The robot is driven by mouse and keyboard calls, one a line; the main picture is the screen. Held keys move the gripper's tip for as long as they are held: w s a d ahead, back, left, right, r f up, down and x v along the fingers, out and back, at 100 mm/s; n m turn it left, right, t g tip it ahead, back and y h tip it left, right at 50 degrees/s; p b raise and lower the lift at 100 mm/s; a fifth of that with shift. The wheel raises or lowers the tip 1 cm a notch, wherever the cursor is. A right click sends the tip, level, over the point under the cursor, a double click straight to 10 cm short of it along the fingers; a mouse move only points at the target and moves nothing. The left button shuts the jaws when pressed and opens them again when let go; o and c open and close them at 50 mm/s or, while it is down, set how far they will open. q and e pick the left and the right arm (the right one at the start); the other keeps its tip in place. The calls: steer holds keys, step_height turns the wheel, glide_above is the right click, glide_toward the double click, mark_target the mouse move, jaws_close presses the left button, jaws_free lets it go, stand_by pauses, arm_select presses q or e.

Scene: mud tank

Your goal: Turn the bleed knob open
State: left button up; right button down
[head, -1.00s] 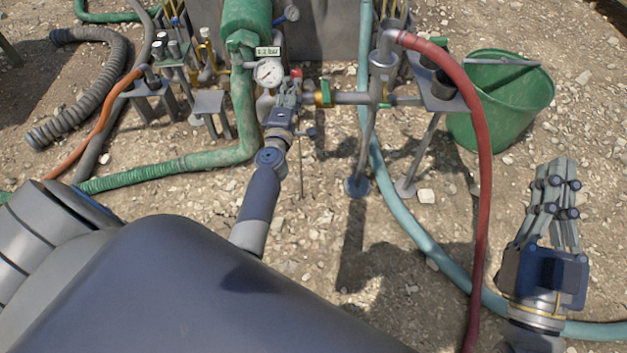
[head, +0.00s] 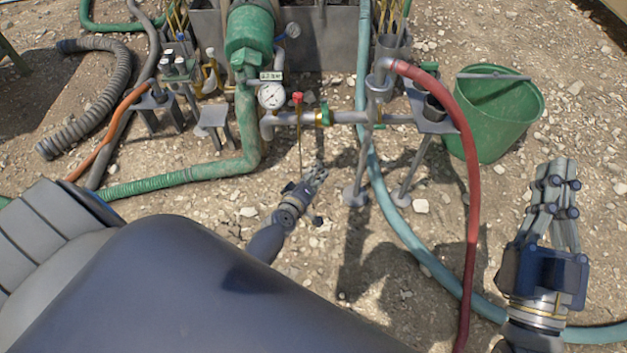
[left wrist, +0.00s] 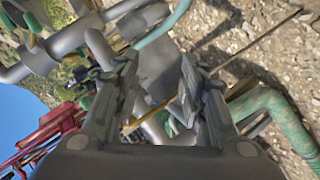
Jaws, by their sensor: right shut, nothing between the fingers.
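A small red knob (head: 297,97), likely the bleed knob, stands on the grey pipe (head: 345,117) just right of the pressure gauge (head: 271,96). My left gripper (head: 317,172) is below and nearer than the pipe, apart from the red knob. In the left wrist view my left gripper's fingers (left wrist: 157,68) are spread, with pipework visible between and beyond them and nothing clearly held. I cannot make out the knob there. My right gripper (head: 557,168) is shut and empty at the right, over the gravel.
A green vertical vessel (head: 248,35) and green hose (head: 150,181) lie left of the gauge. A red hose (head: 473,190), a teal hose (head: 420,250) and a green bucket (head: 505,115) are on the right. Stands and thin legs crowd the pipe; gravel in front is open.

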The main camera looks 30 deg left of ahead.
arm_select(q)
steer(key=s+d+f+m+g+h+p, duration=0.1)
steer(key=s+d+f+m+g+p, duration=0.2)
steer(key=s+f, duration=0.3)
steer(key=shift+s+d+f+m+p, duration=0.3)
steer(key=shift+s+d+m, duration=0.3)
steer(key=shift+s+d, duration=0.25)
steer(key=shift+a+r, duration=0.1)
steer(key=shift+a, duration=0.05)
